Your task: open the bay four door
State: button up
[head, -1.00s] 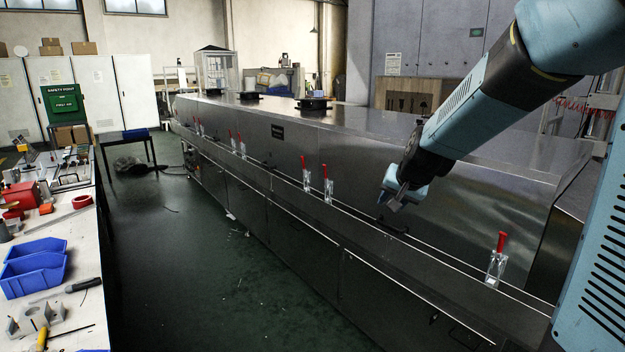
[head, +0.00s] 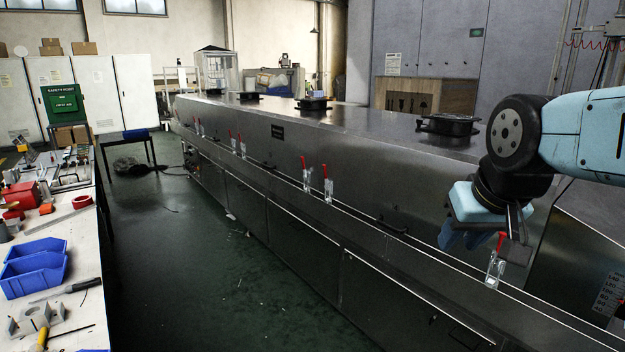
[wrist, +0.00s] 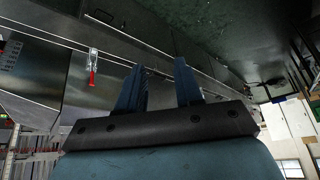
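The long steel dryer (head: 362,165) runs from front right to the far left. Its near panel has a dark handle (head: 392,228), with an upright red-handled clamp (head: 328,186) to its left and another red-handled clamp (head: 495,268) to its right. I cannot read any bay number, so which panel is bay four is unclear. My gripper (head: 487,242) is just above the right clamp in the head view and partly overlaps its red handle. The wrist view shows the fingers (wrist: 160,88) apart with nothing between them; a red clamp (wrist: 92,68) is to their left.
More red clamps (head: 238,143) line the dryer further back. Black round fittings (head: 314,104) stand on its top. A workbench (head: 75,225) with blue bins (head: 36,268) and tools is on the left. The green floor (head: 210,260) between bench and dryer is mostly clear.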

aim_at(398, 318)
jog(key=u, duration=1.05)
jog(key=k, duration=1.1)
jog(key=z, duration=0.6)
jog(key=i, duration=1)
jog(key=u, duration=0.05)
